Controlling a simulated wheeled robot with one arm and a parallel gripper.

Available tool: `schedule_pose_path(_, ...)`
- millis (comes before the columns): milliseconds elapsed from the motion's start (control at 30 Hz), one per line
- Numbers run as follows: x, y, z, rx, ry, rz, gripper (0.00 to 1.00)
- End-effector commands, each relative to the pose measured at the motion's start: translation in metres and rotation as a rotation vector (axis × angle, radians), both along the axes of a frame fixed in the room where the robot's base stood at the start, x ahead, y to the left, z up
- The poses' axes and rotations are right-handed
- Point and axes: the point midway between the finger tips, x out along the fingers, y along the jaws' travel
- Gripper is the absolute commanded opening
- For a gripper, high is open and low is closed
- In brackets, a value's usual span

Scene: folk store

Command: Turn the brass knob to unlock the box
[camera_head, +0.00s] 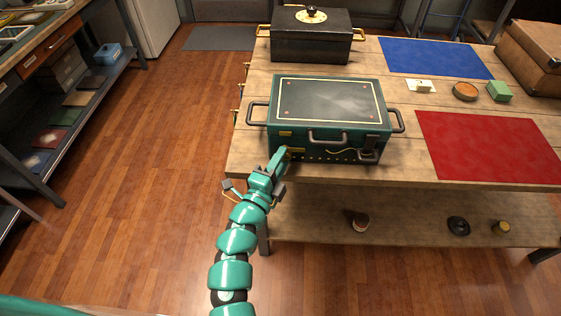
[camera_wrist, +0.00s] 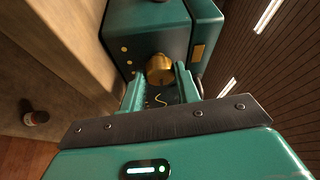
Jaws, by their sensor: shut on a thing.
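A green box (camera_head: 372,144) with a dark framed lid and dark handles stands near the front left of the wooden table; its lid looks closed. In the wrist view, the box (camera_wrist: 147,22) fills the upper middle, and the brass knob (camera_wrist: 159,68) juts from its front face. My gripper (camera_head: 284,152) reaches the left part of that front. In the wrist view, my gripper's fingers (camera_wrist: 161,85) stand on both sides of the knob and are shut on it. The gripper mostly hides the knob in the head view.
On the table (camera_head: 412,165), a black box with a dial (camera_head: 310,48) stands behind the green box. A red mat (camera_head: 490,147) and a blue mat (camera_head: 435,58) lie to the right. A brown case (camera_head: 532,60) stands far right. The wooden floor (camera_head: 150,170) at left is clear.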

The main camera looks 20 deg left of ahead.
Motion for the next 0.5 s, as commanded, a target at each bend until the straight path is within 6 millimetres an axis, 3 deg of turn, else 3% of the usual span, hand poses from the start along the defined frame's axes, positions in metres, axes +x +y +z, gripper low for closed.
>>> schedule_pose_path(367,-0.0002,0.0004,-0.0003,0.005,0.002,0.001,0.09)
schedule_pose_path(400,-0.0002,0.0004,-0.0003,0.005,0.002,0.001,0.36)
schedule_pose_path(500,-0.0001,0.0004,-0.0003,0.005,0.002,0.001,0.54)
